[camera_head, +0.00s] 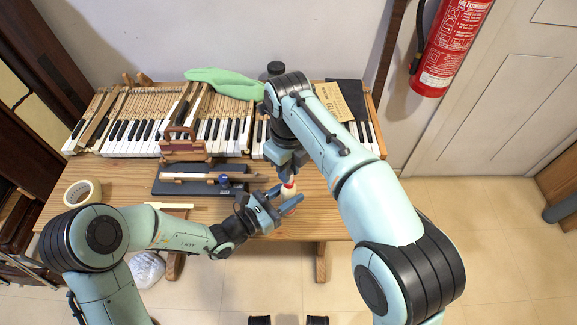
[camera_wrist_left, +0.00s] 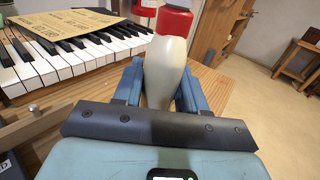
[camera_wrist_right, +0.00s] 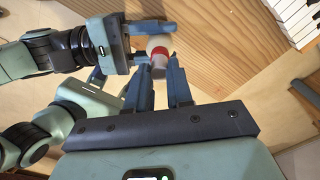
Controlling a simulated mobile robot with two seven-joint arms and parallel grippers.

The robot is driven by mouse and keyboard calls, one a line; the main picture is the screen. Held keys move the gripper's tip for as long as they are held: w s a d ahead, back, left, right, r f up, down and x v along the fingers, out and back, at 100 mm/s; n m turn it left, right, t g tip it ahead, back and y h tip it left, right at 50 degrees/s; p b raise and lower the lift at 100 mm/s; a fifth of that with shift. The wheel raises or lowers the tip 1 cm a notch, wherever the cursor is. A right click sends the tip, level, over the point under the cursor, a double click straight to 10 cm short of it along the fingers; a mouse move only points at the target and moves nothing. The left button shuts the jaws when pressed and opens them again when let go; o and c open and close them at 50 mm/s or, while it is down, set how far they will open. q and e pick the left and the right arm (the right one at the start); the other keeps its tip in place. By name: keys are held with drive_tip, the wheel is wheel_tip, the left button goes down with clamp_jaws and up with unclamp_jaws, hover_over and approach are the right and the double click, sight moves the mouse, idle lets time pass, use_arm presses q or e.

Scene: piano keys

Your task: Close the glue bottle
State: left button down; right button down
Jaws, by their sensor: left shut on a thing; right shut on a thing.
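The glue bottle (camera_head: 288,207) has a white body and a red top, and is off the tabletop's front edge. My left gripper (camera_head: 283,203) is shut on its body; the bottle stands between the fingers in the left wrist view (camera_wrist_left: 165,72), with the red top (camera_wrist_left: 174,21) above them. My right gripper (camera_head: 288,174) comes from above and is shut at the top end. In the right wrist view a small pale piece, apparently the cap (camera_wrist_right: 159,67), is between its fingertips, against the red part (camera_wrist_right: 160,54). Whether the cap is fully seated cannot be told.
The wooden table (camera_head: 120,178) carries piano keyboards (camera_head: 222,130), a dark tray (camera_head: 165,186) with tools, and a tape roll (camera_head: 82,193). A green cloth (camera_head: 225,80) lies behind. A fire extinguisher (camera_head: 450,45) hangs at the right. Open floor lies in front.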

drive_tip(key=c, duration=0.9)
unclamp_jaws()
wheel_tip(320, 180, up, 12)
use_arm(q)
drive_tip(key=c, duration=0.5)
unclamp_jaws()
drive_tip(key=shift+c, duration=0.2)
drive_tip(key=v, duration=1.3)
drive_tip(key=shift+s, duration=0.2)
use_arm(e)
drive_tip(key=shift+f, duration=0.2)
